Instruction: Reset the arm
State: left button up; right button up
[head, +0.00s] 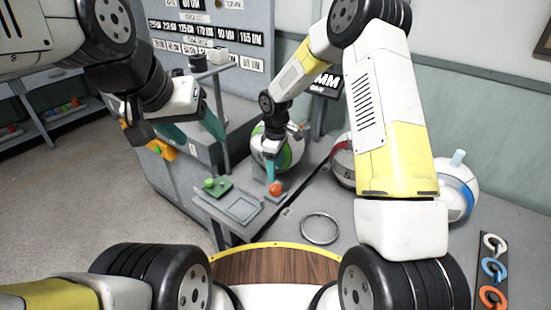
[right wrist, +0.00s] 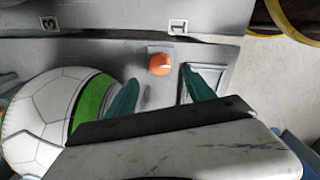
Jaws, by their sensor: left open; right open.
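My left gripper (head: 190,128) is open and empty at the upper left of the head view, its teal fingers apart above the grey machine. My right gripper (head: 271,160) hangs over the small grey panel, close to the orange button (head: 276,188). In the right wrist view my right gripper's teal fingers (right wrist: 162,92) are spread, with the orange button (right wrist: 160,64) beyond and between them, apart from both. Nothing is held in either gripper.
A white and green ball (head: 291,152) sits behind my right gripper; it also shows in the right wrist view (right wrist: 35,125). A green button (head: 209,184) and a square frame (head: 243,207) are on the panel. A metal ring (head: 320,228) and colored rings (head: 493,270) lie on the table.

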jog(key=s+d+r+m+t, duration=0.1)
jog(key=s+d+r+m, duration=0.25)
jog(key=r, duration=0.65)
jog(key=s+d+r+m+t, duration=0.2)
jog(key=s+d+r, duration=0.25)
jog(key=r, duration=0.55)
jog(key=s+d+r+m+t, duration=0.1)
jog(key=s+d+r+m, duration=0.1)
jog(key=s, duration=0.4)
jog(key=s+d+r+m+t+y, duration=0.1)
jog(key=s+d+r+m, duration=0.1)
jog(key=s+r, duration=0.3)
jog(key=s+d+r+m+t+y, duration=0.1)
jog(key=s+d+r+m, duration=0.1)
jog(key=s, duration=0.5)
jog(key=shift+s+r+m, duration=0.25)
jog(key=shift+r+m, duration=0.5)
jog(key=shift+m, duration=0.2)
